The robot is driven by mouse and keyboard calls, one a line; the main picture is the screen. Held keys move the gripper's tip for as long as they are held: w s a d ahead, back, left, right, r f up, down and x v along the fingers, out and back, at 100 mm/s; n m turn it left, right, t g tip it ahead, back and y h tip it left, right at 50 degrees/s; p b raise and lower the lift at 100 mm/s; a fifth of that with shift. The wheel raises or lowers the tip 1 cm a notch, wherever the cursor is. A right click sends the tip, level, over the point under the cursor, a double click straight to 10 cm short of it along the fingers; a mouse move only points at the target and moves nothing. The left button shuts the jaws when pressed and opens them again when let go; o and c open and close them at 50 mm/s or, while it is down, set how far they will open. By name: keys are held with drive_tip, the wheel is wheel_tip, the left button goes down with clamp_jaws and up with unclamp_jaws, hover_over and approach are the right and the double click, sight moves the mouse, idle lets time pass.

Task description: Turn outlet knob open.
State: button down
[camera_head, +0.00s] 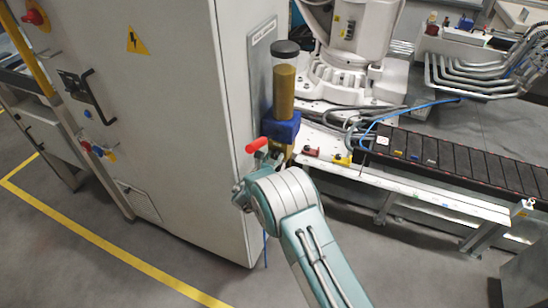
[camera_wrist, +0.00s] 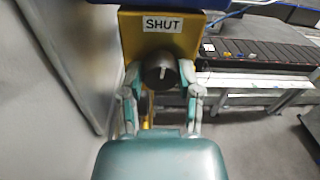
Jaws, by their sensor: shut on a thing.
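The outlet knob (camera_wrist: 160,72) is a round dark metal knob with a pale line on its face. The line stands about upright and points toward the SHUT label (camera_wrist: 163,24) on a yellow plate (camera_wrist: 130,40). My gripper (camera_wrist: 162,86) is shut on the knob in the wrist view, one teal finger on each side. In the head view, a clear cylinder with brown-yellow contents (camera_head: 284,88) stands upright on a blue block (camera_head: 280,128). A red handle (camera_head: 257,145) sticks out left below it. There the knob is hidden and my fingers cannot be made out clearly behind my arm.
A large white cabinet (camera_head: 150,110) stands close on the left. A white robot base (camera_head: 345,80) is behind, and a dark conveyor (camera_head: 450,158) runs to the right. Cables (camera_head: 360,125) lie beside the cylinder. The floor in front is open.

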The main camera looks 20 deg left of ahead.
drive_tip(key=m, duration=1.2)
drive_tip(key=shift+m+y, duration=0.3)
drive_tip(key=shift+m, duration=0.1)
drive_tip(key=shift+d+f+m, duration=0.1)
drive_tip(key=shift+m, duration=1.6)
drive_tip(key=shift+f, duration=0.1)
drive_tip(key=shift+c, duration=1.5)
unclamp_jaws()
